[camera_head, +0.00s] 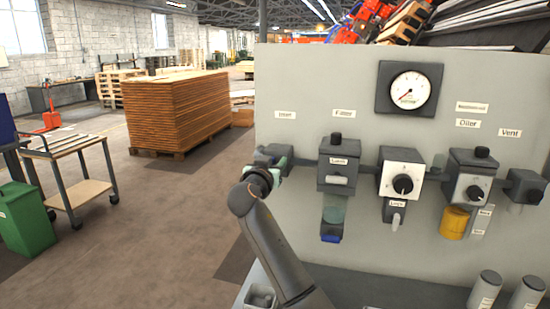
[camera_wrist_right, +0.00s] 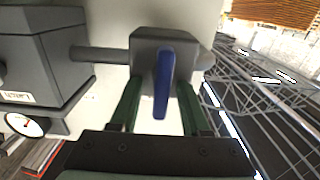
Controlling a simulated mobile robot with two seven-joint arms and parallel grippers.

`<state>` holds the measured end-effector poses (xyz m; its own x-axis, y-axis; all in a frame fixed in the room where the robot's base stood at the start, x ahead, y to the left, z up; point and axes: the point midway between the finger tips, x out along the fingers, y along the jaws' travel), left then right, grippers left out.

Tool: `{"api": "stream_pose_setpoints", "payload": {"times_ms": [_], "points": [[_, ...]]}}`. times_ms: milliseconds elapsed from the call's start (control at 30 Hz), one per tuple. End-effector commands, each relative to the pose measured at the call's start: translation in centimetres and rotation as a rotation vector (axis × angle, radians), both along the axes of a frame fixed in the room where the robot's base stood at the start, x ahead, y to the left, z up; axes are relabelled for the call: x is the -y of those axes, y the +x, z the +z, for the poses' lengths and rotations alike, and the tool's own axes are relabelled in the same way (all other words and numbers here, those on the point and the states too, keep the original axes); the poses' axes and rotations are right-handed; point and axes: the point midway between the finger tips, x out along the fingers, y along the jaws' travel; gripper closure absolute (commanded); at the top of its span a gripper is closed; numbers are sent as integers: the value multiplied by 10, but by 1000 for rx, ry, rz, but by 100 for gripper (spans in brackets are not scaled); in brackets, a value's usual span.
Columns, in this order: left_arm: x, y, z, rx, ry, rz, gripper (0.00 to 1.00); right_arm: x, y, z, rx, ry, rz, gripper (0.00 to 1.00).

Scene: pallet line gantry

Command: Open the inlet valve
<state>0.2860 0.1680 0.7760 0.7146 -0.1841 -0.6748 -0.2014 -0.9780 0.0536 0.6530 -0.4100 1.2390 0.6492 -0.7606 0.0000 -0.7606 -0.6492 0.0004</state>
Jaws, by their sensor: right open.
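The inlet valve is a small dark grey block (camera_wrist_right: 152,42) on a horizontal pipe, with a blue lever (camera_wrist_right: 163,80) on its front. The lever lies across the pipe line. In the head view the valve body (camera_head: 268,152) shows at the panel's left edge under its label, partly hidden by my right gripper. My right gripper (camera_head: 277,167) is at the valve. In the wrist view its green fingers (camera_wrist_right: 159,92) stand open, one on each side of the lever, with gaps visible. Whether a finger touches the block, I cannot tell. My left gripper is out of view.
The grey panel (camera_head: 300,72) carries the filter unit (camera_head: 338,175), a regulator (camera_head: 400,173), an oiler (camera_head: 473,175), a vent valve (camera_head: 524,187) and a round gauge (camera_head: 409,90). The filter unit is close beside the inlet valve. A cart (camera_head: 72,165) and stacked boards (camera_head: 175,108) stand to the left.

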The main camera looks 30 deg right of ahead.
Motion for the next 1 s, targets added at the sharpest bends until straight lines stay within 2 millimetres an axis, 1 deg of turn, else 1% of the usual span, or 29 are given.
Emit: {"api": "stream_pose_setpoints", "payload": {"times_ms": [167,567,600,1000], "points": [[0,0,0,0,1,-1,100,0,0,0,0,0,0,53],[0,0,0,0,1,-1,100,0,0,0,0,0,0,98],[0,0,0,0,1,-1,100,0,0,0,0,0,0,100],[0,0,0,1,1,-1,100,-1,0,-1,0,1,0,100]]}}
